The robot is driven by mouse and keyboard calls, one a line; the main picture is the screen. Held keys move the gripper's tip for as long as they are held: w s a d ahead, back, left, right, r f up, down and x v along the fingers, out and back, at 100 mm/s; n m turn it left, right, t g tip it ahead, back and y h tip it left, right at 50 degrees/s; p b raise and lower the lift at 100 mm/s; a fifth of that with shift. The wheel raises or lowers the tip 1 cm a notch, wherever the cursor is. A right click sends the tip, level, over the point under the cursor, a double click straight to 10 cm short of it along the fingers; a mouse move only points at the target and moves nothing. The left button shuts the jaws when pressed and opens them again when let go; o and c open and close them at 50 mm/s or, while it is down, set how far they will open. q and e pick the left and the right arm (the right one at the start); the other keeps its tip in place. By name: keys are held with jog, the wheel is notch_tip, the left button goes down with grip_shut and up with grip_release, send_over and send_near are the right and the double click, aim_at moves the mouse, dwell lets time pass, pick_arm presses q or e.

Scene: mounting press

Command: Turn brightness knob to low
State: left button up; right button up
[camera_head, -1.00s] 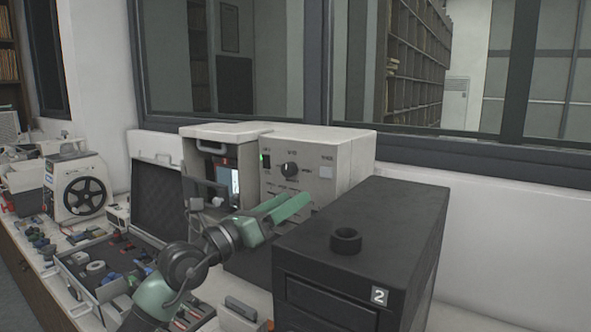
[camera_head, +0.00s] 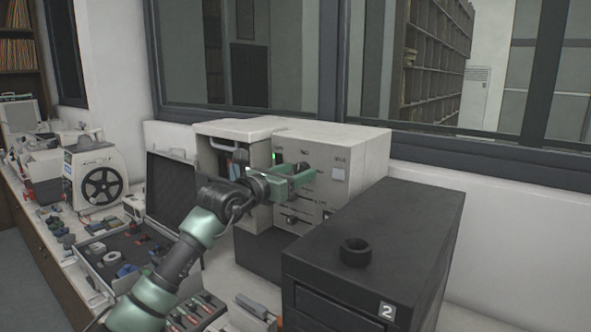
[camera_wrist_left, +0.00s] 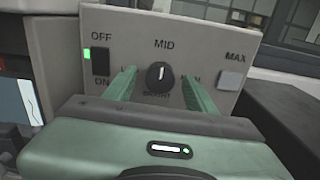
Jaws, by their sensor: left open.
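The mounting press is a beige box (camera_head: 366,160) with a front panel of controls. In the left wrist view its round black brightness knob (camera_wrist_left: 160,76) has a white line pointing nearly straight up, toward the "MID" label. My left gripper (camera_head: 304,174) is at the panel; it also shows in the left wrist view (camera_wrist_left: 158,86). Its green fingers are open, one on each side of the knob, with gaps between. In the head view the gripper hides the knob. My right gripper is not in view.
A black OFF/ON switch (camera_wrist_left: 101,62) with a green light sits left of the knob, and a grey button (camera_wrist_left: 231,79) sits right under "MAX". A dark box (camera_head: 385,230) marked 2 stands in front at right. An open case (camera_head: 175,200) lies at left.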

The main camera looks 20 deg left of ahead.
pick_arm(q)
grip_shut()
